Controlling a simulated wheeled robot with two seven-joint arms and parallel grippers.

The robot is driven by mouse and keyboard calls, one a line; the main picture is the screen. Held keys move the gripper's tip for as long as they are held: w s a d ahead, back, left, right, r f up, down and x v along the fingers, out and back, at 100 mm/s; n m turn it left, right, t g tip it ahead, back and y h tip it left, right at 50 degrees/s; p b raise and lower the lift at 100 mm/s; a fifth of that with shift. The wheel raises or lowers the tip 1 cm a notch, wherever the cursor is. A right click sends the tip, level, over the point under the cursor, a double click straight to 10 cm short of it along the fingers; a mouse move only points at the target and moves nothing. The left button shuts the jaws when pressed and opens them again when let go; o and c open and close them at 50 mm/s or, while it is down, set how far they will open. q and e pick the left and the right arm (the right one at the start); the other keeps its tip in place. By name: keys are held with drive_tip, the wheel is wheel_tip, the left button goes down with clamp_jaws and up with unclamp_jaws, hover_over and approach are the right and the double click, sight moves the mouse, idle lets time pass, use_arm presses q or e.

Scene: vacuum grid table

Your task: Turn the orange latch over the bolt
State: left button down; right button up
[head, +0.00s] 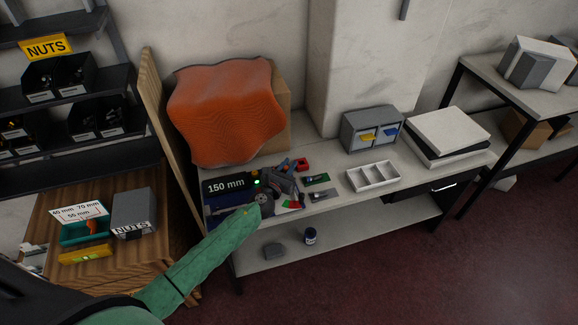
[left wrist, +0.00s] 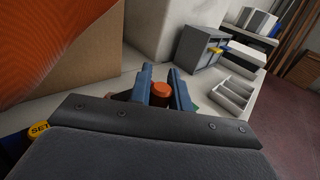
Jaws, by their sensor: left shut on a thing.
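My left gripper (head: 287,178) reaches over the left part of the grey table in the head view. In the left wrist view its two blue-grey fingers (left wrist: 161,76) stand on either side of a small rounded orange piece, which I take to be the orange latch (left wrist: 162,91), and the gripper is shut on it. The fingers and the wrist hide most of the latch and what is under it. I cannot make out the bolt in either view. My right gripper is not in view.
A black box marked 150 mm (head: 226,186) lies beside the gripper. An orange cloth (head: 225,110) drapes a carton behind. A grey cabinet (head: 370,129) with yellow and blue parts and a white divided tray (head: 373,176) stand to the right. Small parts crowd the gripper.

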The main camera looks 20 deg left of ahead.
use_arm(q)
drive_tip(key=shift+h, duration=0.3)
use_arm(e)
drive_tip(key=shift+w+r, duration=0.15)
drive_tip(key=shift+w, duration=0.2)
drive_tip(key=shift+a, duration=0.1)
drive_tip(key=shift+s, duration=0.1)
use_arm(q)
drive_tip(key=c, duration=1.4)
unclamp_jaws()
drive_tip(key=shift+o, duration=0.5)
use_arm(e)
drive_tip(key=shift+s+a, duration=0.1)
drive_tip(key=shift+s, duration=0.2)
use_arm(q)
drive_tip(key=shift+r, duration=0.1)
